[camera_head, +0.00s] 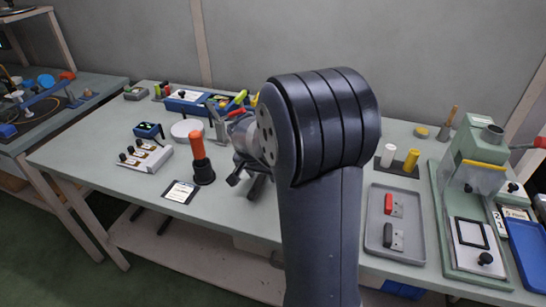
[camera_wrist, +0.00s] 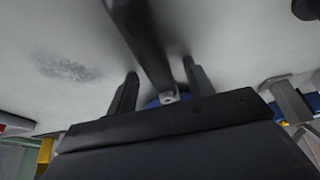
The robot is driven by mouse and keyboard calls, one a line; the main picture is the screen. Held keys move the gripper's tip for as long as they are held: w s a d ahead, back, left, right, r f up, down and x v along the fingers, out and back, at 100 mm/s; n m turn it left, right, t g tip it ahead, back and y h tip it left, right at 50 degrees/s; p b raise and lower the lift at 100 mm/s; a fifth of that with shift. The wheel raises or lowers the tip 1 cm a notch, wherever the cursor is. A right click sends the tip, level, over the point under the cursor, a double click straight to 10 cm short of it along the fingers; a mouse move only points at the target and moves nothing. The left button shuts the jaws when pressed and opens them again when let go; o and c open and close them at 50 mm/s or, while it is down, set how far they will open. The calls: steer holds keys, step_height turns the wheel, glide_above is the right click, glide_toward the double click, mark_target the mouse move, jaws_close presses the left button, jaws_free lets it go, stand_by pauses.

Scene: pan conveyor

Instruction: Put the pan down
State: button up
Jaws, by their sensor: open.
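In the wrist view, a dark bar that looks like the pan's handle (camera_wrist: 142,42) runs from the top edge down between my two fingers, ending in a small grey tip. My gripper (camera_wrist: 160,82) is open, with a finger on each side of the handle and visible gaps. The rest of the pan is outside the wrist view. In the head view, my gripper (camera_head: 246,180) is low over the middle of the bench (camera_head: 110,150), partly hidden by my arm. I cannot make out the pan there; my arm covers that area.
An upright orange-handled tool (camera_head: 200,160) stands just left of my gripper, near a small dark-framed card (camera_head: 181,192). A white disc (camera_head: 186,129) lies behind. On the right are a grey tray (camera_head: 376,250) and a green press (camera_head: 470,180). The front-left bench top is clear.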

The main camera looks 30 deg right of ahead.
jaws_close()
stand_by(0.4)
steer(key=shift+r, duration=0.1)
